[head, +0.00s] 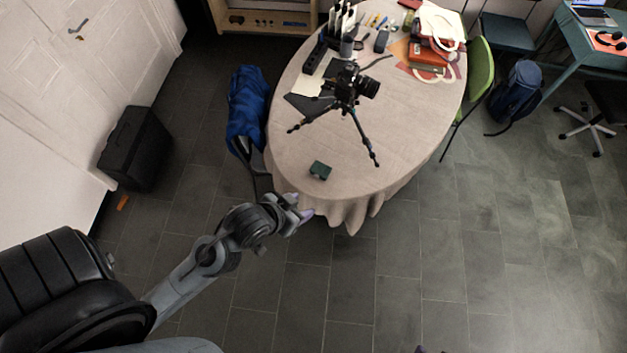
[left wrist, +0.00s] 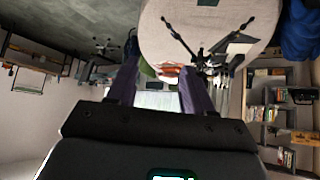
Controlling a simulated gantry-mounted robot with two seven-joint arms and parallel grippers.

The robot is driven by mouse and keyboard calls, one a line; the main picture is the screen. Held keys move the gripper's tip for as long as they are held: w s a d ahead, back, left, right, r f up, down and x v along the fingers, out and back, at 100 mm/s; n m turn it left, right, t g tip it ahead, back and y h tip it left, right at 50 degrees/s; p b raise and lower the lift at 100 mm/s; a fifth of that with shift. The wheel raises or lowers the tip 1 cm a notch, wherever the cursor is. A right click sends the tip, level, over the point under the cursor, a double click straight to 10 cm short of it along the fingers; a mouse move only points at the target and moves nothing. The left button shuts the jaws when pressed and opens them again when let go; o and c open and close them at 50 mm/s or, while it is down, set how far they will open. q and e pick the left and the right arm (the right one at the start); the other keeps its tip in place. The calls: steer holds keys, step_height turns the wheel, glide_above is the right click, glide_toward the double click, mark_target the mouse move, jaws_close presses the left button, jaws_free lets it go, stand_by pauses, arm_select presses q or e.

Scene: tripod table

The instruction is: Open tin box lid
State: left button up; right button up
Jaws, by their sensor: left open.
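A small dark green tin box (head: 320,170) sits near the front edge of the oval table (head: 400,125) in the head view. Its lid looks shut, but it is too small to be sure. My left gripper (head: 306,213) is beside the table's front left edge, below the box in the picture and apart from it. In the left wrist view the two purple fingers of the left gripper (left wrist: 158,76) are spread with nothing between them. My right gripper is not recognisable in either view.
A camera on a tripod (head: 350,86) stands behind the box, one leg reaching towards it. A blue bag (head: 246,105) is on the floor left of the table. A black case (head: 135,148) stands by the wall. The table's front right is clear.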

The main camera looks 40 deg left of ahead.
mark_target(313, 184)
arm_select(q)
steer(key=w+a+f+n+t+y+b, duration=0.1)
steer(key=w+a+f+t+b, duration=0.3)
steer(key=f+b, duration=1.2)
steer(key=w+a+f+n+t+y+b, duration=0.15)
steer(key=w+a+f+b, duration=0.35)
steer(key=f+b, duration=1.05)
steer(key=w+a+f+t+y+b, duration=0.2)
steer(key=w+a+f+t+b, duration=0.25)
steer(key=f+b, duration=1.15)
steer(key=shift+g+h, duration=0.25)
steer(key=shift+g, duration=0.15)
steer(key=w+r+b, duration=0.1)
steer(key=w+b, duration=0.1)
steer(key=w, duration=0.1)
steer(key=w+a+r+b, duration=0.1)
steer(key=w+b, duration=0.2)
steer(key=w+a+r+b, duration=0.1)
steer(key=w+b, duration=0.1)
steer(key=w, duration=0.2)
steer(key=shift+r, duration=0.4)
jaws_close()
